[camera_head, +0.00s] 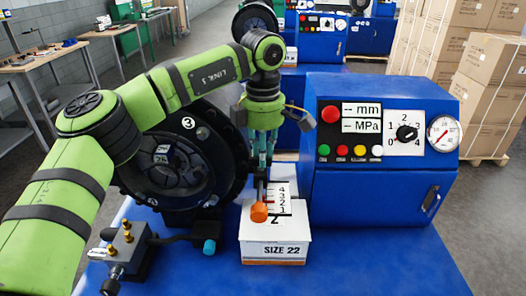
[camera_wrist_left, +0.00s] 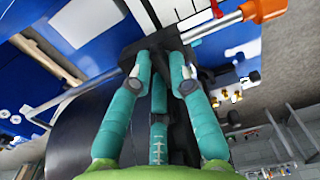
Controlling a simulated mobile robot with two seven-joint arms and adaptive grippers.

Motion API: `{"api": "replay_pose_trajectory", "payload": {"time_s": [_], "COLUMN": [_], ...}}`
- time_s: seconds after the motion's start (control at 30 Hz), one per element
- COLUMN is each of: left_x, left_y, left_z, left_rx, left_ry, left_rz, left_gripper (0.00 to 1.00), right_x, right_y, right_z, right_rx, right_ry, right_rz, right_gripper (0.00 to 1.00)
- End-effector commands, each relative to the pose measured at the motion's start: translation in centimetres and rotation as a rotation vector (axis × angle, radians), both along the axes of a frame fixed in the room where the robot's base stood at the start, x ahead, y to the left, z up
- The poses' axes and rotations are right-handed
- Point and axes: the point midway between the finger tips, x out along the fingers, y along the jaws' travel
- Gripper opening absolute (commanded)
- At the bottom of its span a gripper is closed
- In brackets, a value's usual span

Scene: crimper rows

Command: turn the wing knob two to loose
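My left gripper (camera_head: 263,166) points down over the white SIZE 22 block (camera_head: 274,250) in the head view. Its teal fingers converge at a black part (camera_wrist_left: 160,46) in the left wrist view, probably the wing knob, but the fingers cover much of it. I cannot tell whether they grip it or only stand around it. A metal rod with an orange end (camera_head: 259,212) runs out beside the black part; the orange end also shows in the left wrist view (camera_wrist_left: 264,9). A scale plate with numbers (camera_head: 280,196) lies behind the rod. My right gripper is in neither view.
A blue control box (camera_head: 325,186) with buttons, a black selector dial (camera_head: 406,132) and a gauge (camera_head: 444,133) stands close on the right. A large black round head (camera_head: 180,165) is on the left. A small metal fitting (camera_head: 126,240) sits front left. The blue surface at front right is clear.

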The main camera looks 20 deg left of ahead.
Motion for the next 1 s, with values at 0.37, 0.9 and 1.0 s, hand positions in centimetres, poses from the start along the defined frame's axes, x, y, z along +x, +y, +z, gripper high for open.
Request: {"api": "replay_pose_trajectory", "payload": {"time_s": [0.37,0.9,1.0], "left_x": [0.0,0.1,0.1], "left_y": [0.0,0.3,0.4], "left_z": [-0.2,-0.3,-0.3], "left_rx": [0.001,0.001,0.001], "left_ry": [0.001,0.003,0.003], "left_rz": [0.076,0.535,0.631], "left_gripper": [0.0,0.0,0.0], "right_x": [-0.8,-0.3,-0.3], "right_y": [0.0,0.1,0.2], "right_z": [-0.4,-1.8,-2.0], "right_rx": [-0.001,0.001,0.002], "right_ry": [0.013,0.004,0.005], "right_rz": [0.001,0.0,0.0], "right_gripper": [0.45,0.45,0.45]}}
